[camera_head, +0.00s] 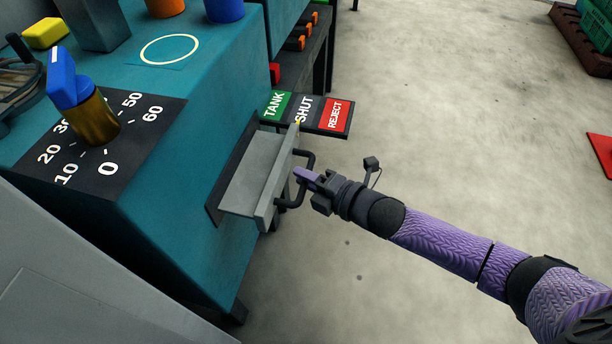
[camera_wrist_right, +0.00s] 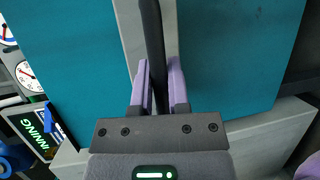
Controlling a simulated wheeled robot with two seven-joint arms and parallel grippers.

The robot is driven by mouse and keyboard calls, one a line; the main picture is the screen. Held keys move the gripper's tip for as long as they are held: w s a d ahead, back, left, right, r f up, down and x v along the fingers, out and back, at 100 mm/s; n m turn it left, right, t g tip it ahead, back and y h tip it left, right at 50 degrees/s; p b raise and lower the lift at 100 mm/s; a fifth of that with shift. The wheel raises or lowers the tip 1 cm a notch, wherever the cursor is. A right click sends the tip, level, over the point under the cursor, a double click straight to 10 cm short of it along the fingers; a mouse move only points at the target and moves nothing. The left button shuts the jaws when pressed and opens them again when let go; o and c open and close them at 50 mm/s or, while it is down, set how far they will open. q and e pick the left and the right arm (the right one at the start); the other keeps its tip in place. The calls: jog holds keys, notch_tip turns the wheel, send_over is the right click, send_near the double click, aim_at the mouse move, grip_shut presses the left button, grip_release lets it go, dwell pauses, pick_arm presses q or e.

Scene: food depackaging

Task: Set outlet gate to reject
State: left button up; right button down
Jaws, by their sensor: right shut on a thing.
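The outlet gate (camera_head: 268,196) is a grey plate-fronted slide on the side of the teal machine, with a black bar handle (camera_head: 308,154). A label strip above it reads TANK (camera_head: 274,105) in green, SHUT (camera_head: 305,108) in dark grey and REJECT (camera_head: 335,113) in red. A small yellow pointer on the gate's top edge is by the SHUT label. My right gripper (camera_head: 304,174) is shut on the handle. The wrist view shows the black bar (camera_wrist_right: 152,30) between the two purple fingers (camera_wrist_right: 158,85). My left gripper is not in view.
A dial with a blue-topped knob (camera_head: 75,85) sits on the machine top (camera_head: 185,75). Orange-handled parts (camera_head: 298,42) are farther back along the machine. The concrete floor (camera_head: 440,110) to the right is largely clear. A crate (camera_head: 585,40) stands far right.

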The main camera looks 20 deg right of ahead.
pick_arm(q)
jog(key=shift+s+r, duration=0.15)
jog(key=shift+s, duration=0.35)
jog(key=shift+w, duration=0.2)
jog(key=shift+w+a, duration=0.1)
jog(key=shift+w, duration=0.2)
pick_arm(e)
jog(key=shift+s+d, duration=0.1)
pick_arm(q)
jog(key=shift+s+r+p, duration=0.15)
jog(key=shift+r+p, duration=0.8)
jog(key=shift+p, duration=0.1)
pick_arm(e)
jog(key=s+d, duration=0.4)
jog(key=d, duration=0.2)
jog(key=shift+f, duration=0.1)
